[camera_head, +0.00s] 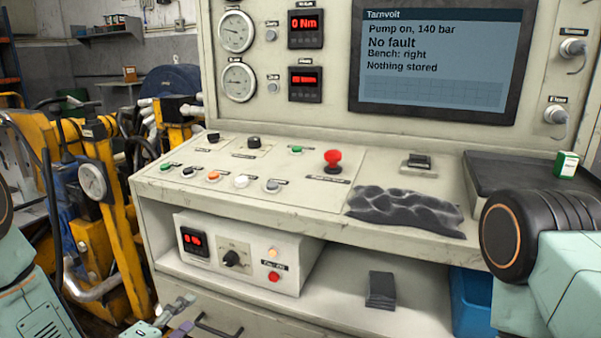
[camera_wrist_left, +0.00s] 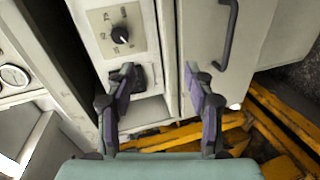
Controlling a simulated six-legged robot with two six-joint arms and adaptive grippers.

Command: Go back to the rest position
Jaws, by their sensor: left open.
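My left gripper (camera_head: 180,314) shows at the bottom left of the head view, in front of the bench's lower part. In the left wrist view its two fingers (camera_wrist_left: 158,78) are apart, with nothing between them. They point toward a panel with a black rotary knob (camera_wrist_left: 122,35) and a door with a dark handle (camera_wrist_left: 229,32). My right arm shows at the right edge of the head view, but its gripper is out of the picture.
The test bench (camera_head: 240,170) carries a red mushroom button (camera_head: 333,160), a crumpled dark cloth (camera_head: 405,208) and a dark tray (camera_head: 525,175) with a small green-white box (camera_head: 566,165). A control box (camera_head: 245,255) and a dark block (camera_head: 381,290) stand on the shelf below. Yellow machinery (camera_head: 125,235) stands left.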

